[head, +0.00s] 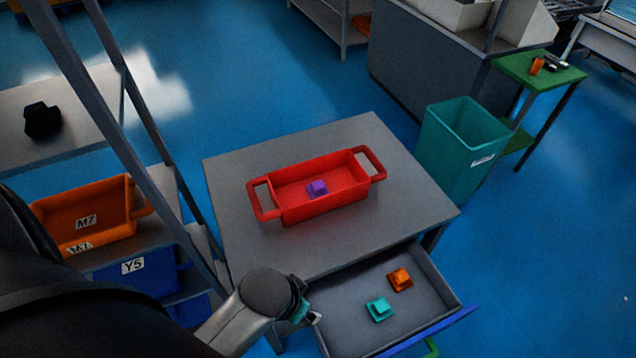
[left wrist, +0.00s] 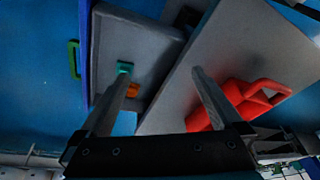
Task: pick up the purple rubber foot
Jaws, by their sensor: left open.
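The purple rubber foot (head: 317,188) lies inside the red tray (head: 296,213) on the grey table. In the left wrist view the red tray (left wrist: 232,103) shows at the right, and I cannot make out the purple foot there. My left gripper (head: 312,317) is at the table's front edge, near the open drawer and well apart from the tray. In the left wrist view the left gripper (left wrist: 161,74) has its fingers wide apart with nothing held between them. My right gripper is not in view.
The grey table (head: 395,165) has an open drawer (head: 350,310) holding a teal foot (head: 379,309) and an orange foot (head: 399,279). A teal bin (head: 455,150) stands right of the table. A shelf with an orange bin (head: 90,215) and blue bins stands at the left, behind a grey post.

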